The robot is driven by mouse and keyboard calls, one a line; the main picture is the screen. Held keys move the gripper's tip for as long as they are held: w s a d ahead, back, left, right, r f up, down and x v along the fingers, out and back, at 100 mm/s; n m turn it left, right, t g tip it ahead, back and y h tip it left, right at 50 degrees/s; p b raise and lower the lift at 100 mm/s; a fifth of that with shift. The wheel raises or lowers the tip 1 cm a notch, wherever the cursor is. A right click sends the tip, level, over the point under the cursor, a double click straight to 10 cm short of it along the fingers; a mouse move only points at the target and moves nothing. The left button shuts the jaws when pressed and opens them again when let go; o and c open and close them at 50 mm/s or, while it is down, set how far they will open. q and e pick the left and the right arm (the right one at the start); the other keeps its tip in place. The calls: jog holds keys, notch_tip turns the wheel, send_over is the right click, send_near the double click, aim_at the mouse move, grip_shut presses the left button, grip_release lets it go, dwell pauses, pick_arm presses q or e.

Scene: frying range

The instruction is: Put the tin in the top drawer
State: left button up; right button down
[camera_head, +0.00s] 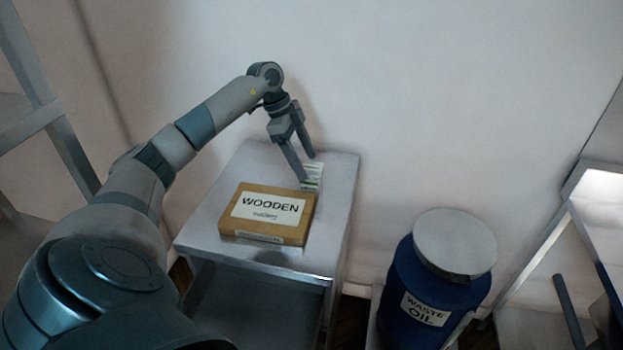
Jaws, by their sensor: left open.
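A small white and green item (313,174), which looks like the tin, stands on the cabinet top near its back right. My left gripper (308,168) is open with its fingers pointing down at this item. One finger overlaps its left edge, and I cannot tell whether they touch. The metal cabinet (216,190) has its top drawer (255,312) pulled out toward me, and the visible part of the inside looks dark and empty. My left arm covers the drawer's lower left. My right gripper is not in view.
A wooden box (269,213) labelled "WOODEN" lies on the cabinet top, in front of the tin. A blue waste oil drum (425,307) with a grey lid stands right of the cabinet. Metal shelving (40,118) is at left, and a metal frame (590,185) at right.

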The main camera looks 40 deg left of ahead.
aim_at(311, 168)
pick_arm(q)
jog(key=p+x, duration=0.1)
jog(key=x, duration=0.2)
jog(key=shift+w+d+r+p, duration=0.1)
jog(key=shift+w+d+p, duration=0.05)
jog(key=shift+d+p, duration=0.15)
jog(key=shift+w+f, duration=0.1)
jog(key=shift+f, duration=0.55)
jog(key=shift+c, duration=0.6)
jog(key=shift+r, duration=0.1)
jog(key=c, duration=1.3)
